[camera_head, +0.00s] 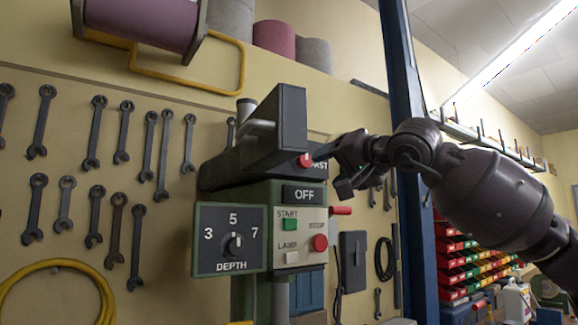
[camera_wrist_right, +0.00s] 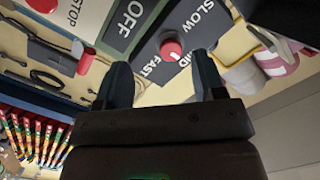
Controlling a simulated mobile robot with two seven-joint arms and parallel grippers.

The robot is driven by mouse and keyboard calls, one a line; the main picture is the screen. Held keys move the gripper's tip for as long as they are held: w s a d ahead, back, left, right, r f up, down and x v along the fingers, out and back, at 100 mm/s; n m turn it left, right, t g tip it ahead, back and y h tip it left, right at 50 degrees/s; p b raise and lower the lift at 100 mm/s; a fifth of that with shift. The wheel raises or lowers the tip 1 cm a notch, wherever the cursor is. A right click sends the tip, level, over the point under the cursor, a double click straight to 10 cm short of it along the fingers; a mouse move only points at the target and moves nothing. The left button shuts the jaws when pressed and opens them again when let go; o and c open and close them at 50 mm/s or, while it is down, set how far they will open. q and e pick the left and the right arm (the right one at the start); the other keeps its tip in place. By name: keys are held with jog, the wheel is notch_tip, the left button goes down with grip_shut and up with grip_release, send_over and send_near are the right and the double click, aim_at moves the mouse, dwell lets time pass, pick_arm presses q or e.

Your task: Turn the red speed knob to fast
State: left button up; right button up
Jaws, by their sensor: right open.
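The red speed knob (camera_head: 305,160) is on the dark upper panel of the machine, beside the word FAST. In the right wrist view the knob (camera_wrist_right: 171,48) has a red cap on a grey base, with SLOW, a partly hidden MID and FAST around it. Its pointer direction cannot be made out. My right gripper (camera_head: 322,163) comes in from the right, close to the knob. In the wrist view its two fingers (camera_wrist_right: 162,80) are apart with nothing between them, and the knob shows just beyond the tips. I cannot tell whether they touch it. My left gripper is not in view.
Below the knob are an OFF display (camera_head: 303,194), a green START button (camera_head: 290,224), a red STOP button (camera_head: 320,242) and a DEPTH dial (camera_head: 232,245). A blue post (camera_head: 403,120) stands behind my right arm. Wrenches (camera_head: 163,150) hang on the wall at left.

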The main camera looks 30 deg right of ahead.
aim_at(307, 159)
jog(key=shift+t+h, duration=0.5)
jog(key=shift+h, duration=0.2)
jog(key=w+r, duration=0.1)
jog(key=w, duration=0.1)
jog(key=w+r+p, duration=0.1)
jog(key=w, duration=0.2)
jog(key=w+r+p, duration=0.1)
jog(key=w, duration=0.2)
jog(key=shift+d+r, duration=0.35)
jog(key=shift+w+f+p, duration=0.1)
jog(key=shift+w+p, duration=0.2)
jog(key=shift+w, duration=0.45)
jog(key=shift+a, duration=0.1)
jog(key=c, duration=0.9)
